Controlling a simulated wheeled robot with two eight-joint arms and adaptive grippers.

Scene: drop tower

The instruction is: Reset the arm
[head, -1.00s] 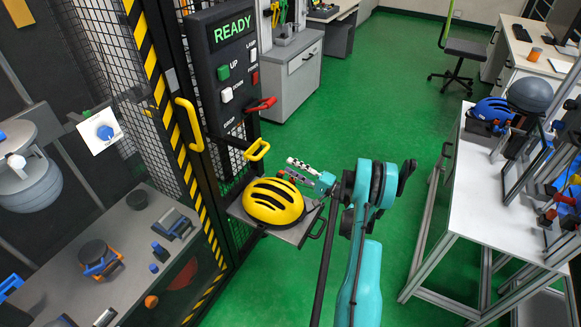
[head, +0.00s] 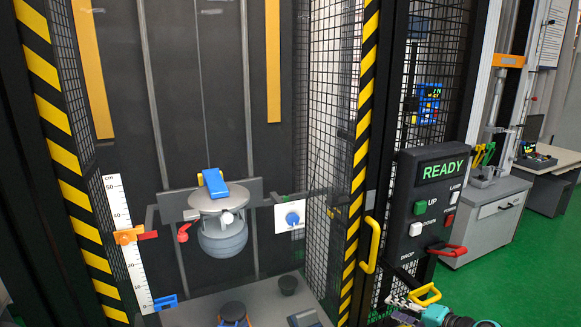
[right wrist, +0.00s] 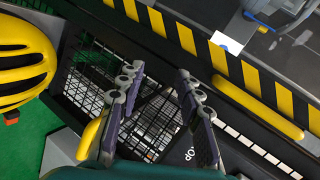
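My right gripper (head: 408,307) shows at the bottom edge of the head view, just below the control panel and beside a small yellow handle (head: 425,294). In the right wrist view the two fingers of my right gripper (right wrist: 160,72) stand apart with nothing between them. A yellow helmet (right wrist: 22,62) lies left of the fingers in that view, cut off by the picture edge. My left gripper is in neither view. Most of my right arm is outside the head view.
The control panel (head: 431,187) reads READY, with buttons and a red lever (head: 446,250). The mesh-sided tower holds a grey round drop weight (head: 222,235) beside a scale (head: 127,245). A long yellow door handle (head: 371,245) sticks out of the striped frame.

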